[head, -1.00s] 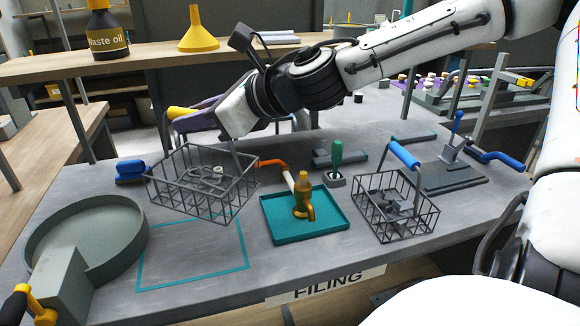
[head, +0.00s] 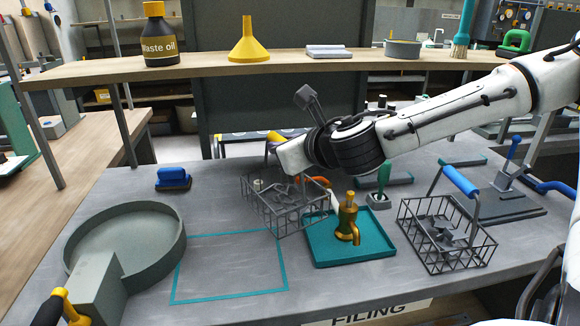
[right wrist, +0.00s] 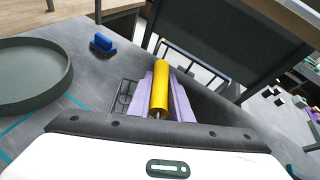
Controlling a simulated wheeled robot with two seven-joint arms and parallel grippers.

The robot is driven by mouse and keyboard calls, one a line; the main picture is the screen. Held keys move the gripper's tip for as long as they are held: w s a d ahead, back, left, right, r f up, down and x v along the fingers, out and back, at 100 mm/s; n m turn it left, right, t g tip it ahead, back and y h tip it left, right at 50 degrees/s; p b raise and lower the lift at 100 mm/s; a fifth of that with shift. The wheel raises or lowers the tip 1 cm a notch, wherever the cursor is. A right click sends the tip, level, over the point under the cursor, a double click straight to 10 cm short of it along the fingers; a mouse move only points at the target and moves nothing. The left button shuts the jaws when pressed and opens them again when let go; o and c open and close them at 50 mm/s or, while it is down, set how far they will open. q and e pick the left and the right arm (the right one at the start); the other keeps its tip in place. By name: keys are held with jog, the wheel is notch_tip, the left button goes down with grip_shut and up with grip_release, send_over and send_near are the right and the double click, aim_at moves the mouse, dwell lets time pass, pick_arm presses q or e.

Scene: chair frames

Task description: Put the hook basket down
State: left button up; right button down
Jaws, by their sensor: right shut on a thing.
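The hook basket is a dark wire basket (head: 285,212) with a yellow handle (head: 275,136) and small metal parts inside. My right gripper (head: 273,150) is shut on its handle, and the arm reaches in from the right. In the right wrist view the yellow handle (right wrist: 161,85) lies between the purple fingers. The basket is over the bench, behind the right part of a teal square outline (head: 228,298) and overlapping the teal tray's left rear corner in the picture. I cannot tell whether its bottom touches the bench. My left gripper is not in view.
The teal tray (head: 355,260) holds a brass tap (head: 347,220). A second wire basket (head: 440,250) with a blue handle stands right of it. A round grey pan (head: 125,240) is at left; a blue brush (head: 173,178) lies behind. The outlined square is bare inside.

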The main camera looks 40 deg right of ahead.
jog(key=b, duration=0.2)
send_over(284, 185)
jog(key=shift+f, duration=2.25)
jog(key=c, duration=1.6)
grip_release()
jog(key=shift+p, duration=0.3)
